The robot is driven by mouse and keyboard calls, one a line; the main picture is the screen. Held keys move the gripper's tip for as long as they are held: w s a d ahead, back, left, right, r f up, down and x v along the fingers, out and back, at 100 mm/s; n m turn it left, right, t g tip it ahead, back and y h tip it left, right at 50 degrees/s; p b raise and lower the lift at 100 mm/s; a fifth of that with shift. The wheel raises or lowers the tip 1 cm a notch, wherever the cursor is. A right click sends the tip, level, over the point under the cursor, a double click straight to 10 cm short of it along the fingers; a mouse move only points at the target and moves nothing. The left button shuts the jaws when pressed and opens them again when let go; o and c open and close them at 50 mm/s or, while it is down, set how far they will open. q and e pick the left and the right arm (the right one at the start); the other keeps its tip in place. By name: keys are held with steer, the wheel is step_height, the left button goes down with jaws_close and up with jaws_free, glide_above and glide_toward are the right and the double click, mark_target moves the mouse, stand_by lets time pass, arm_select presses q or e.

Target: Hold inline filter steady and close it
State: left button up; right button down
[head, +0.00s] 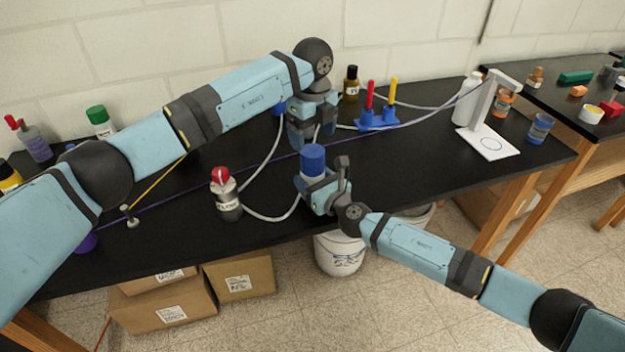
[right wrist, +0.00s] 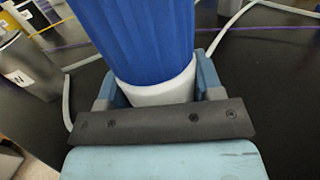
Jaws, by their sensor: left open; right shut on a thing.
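The inline filter stands upright in the head view, with a ribbed blue upper part (head: 313,160). In the right wrist view the blue part (right wrist: 140,40) sits on a white lower part (right wrist: 158,93). My right gripper (head: 316,184) is shut on the white lower part, its fingers on either side. My left gripper (head: 308,140) is open, pointing down just above the blue part. I cannot tell whether its fingertips touch the blue part. The white part is mostly hidden by the right gripper in the head view.
A blue holder with red and yellow tools (head: 377,120) and a white stand (head: 488,142) are behind right. Black tabletop (head: 420,165) is clear to the right.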

mark_target(313, 151)
arm_select(q)
steer(key=shift+f, duration=0.1)
steer(key=shift+f, duration=3.9)
steer(key=shift+c, duration=0.4)
